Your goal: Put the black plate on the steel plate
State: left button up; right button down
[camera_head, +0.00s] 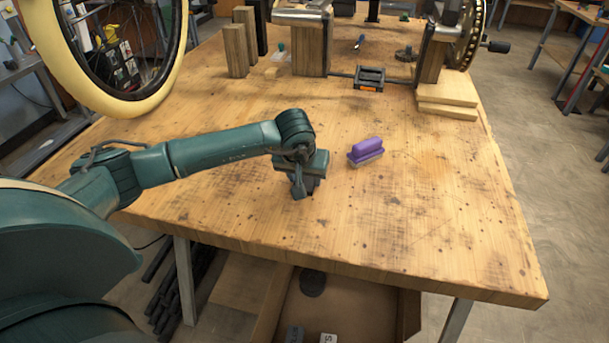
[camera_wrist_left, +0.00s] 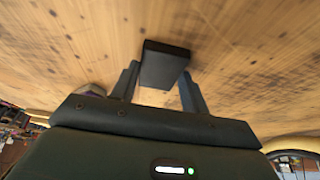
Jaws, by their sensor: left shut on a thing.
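My left gripper (camera_head: 306,188) is low over the front middle of the wooden bench. In the left wrist view, its two fingers (camera_wrist_left: 160,88) are shut on the black plate (camera_wrist_left: 165,62), a flat dark slab that sticks out past the fingertips. In the head view the black plate is mostly hidden by the gripper. I cannot pick out the steel plate with certainty; a shiny metal piece (camera_head: 302,14) lies on top of a wooden block at the back. My right gripper is not in view.
A purple-handled brush (camera_head: 366,151) lies just right of my left gripper. A black pedal (camera_head: 369,78), wooden blocks (camera_head: 235,50) and stacked boards (camera_head: 447,97) stand farther back. A cream-tyred wheel (camera_head: 110,98) hangs at the left. The bench's (camera_head: 440,210) right front is clear.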

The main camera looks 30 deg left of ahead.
pick_arm(q)
jog(key=o, duration=0.9)
jog(key=shift+f, duration=0.1)
jog(key=o, duration=0.4)
